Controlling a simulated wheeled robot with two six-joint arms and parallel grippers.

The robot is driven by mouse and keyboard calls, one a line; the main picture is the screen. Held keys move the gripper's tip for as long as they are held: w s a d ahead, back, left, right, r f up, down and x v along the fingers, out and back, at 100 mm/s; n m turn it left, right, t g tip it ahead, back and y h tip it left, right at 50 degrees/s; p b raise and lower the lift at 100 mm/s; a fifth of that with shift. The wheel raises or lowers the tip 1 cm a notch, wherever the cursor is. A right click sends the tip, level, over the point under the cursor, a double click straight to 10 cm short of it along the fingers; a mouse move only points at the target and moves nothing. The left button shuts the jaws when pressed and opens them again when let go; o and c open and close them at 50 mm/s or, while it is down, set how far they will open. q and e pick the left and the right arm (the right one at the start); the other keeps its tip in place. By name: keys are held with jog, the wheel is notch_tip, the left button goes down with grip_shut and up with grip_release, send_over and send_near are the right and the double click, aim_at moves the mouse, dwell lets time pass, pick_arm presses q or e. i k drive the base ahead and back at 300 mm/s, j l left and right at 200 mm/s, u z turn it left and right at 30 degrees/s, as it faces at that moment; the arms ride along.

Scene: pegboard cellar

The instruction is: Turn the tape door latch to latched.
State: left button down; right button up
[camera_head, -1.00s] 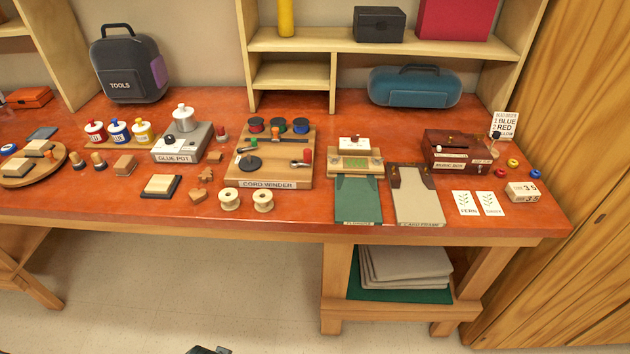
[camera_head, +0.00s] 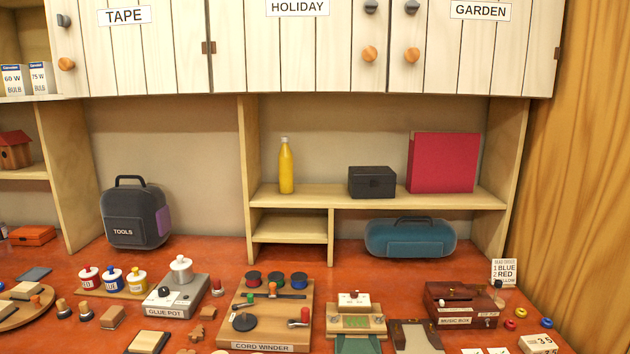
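The tape door (camera_head: 140,55) is a white planked cupboard door with a "TAPE" label, at the upper left, and it looks closed. Its latch (camera_head: 63,20) is a small dark grey turn-piece near the door's left edge. Its exact turn is too small to tell. A round wooden knob (camera_head: 66,64) sits below the latch. Neither of my grippers is in view.
Holiday (camera_head: 297,45) and garden (camera_head: 470,50) doors stand to the right, each with a grey latch and a wooden knob. Below are shelves with a yellow bottle (camera_head: 286,168) and a dark box (camera_head: 371,182). The orange bench (camera_head: 215,246) is crowded.

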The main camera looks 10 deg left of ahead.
aim_at(64, 21)
jog(key=u, duration=1.55)
jog(key=i+j+z, duration=0.1)
jog(key=i, duration=0.4)
jog(key=i+j+z, duration=0.15)
jog(key=i, duration=0.35)
